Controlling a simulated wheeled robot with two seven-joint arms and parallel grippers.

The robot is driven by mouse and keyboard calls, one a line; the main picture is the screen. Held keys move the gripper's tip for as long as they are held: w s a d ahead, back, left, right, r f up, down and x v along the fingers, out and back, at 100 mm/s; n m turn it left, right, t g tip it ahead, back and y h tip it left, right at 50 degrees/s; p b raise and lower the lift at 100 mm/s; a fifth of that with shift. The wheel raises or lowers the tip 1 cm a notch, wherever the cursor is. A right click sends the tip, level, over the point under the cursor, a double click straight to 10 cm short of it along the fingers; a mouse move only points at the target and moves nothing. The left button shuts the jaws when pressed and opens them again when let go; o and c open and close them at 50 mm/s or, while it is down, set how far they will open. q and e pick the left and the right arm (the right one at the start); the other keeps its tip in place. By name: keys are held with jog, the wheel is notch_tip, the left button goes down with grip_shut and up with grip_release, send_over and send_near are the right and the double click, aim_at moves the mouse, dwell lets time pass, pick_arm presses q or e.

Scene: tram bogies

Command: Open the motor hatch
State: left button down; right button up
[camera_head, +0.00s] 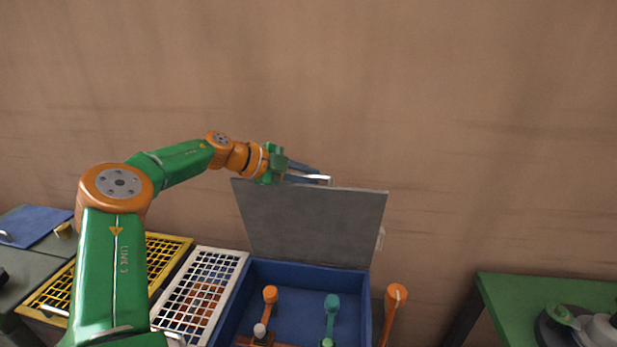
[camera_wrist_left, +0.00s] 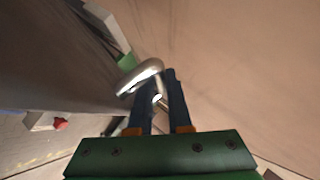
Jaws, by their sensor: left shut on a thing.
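The motor hatch (camera_head: 312,222) is a flat grey lid. It stands raised, nearly upright, along the back edge of a blue box (camera_head: 369,305), whose inside shows. My left gripper (camera_head: 322,180) is at the lid's top edge in the head view. In the left wrist view, my left gripper (camera_wrist_left: 160,88) has its two dark fingers shut on a bent silver handle (camera_wrist_left: 141,78). My right gripper is in neither view.
Orange and teal levers (camera_head: 331,308) stand in the box, and an orange lever (camera_head: 395,300) stands to its right. White (camera_head: 203,285) and yellow grids (camera_head: 168,250) lie left. A green table (camera_head: 540,291) is at right. A brown wall rises behind.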

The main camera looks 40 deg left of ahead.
pick_arm(q)
jog(key=c, duration=1.1)
grip_release()
jog(key=shift+s, duration=0.1)
jog(key=shift+s+a+r, duration=0.15)
jog(key=shift+s+r, duration=0.05)
jog(key=shift+r, duration=0.15)
jog(key=b+v, duration=0.1)
jog(key=v, duration=0.4)
jog(key=shift+s+a+f+b, duration=0.1)
jog(key=shift+s+b, duration=0.05)
jog(key=shift+b, duration=0.15)
jog(key=shift+s+r, duration=0.3)
jog(key=shift+s, duration=0.2)
jog(key=shift+a, duration=0.1)
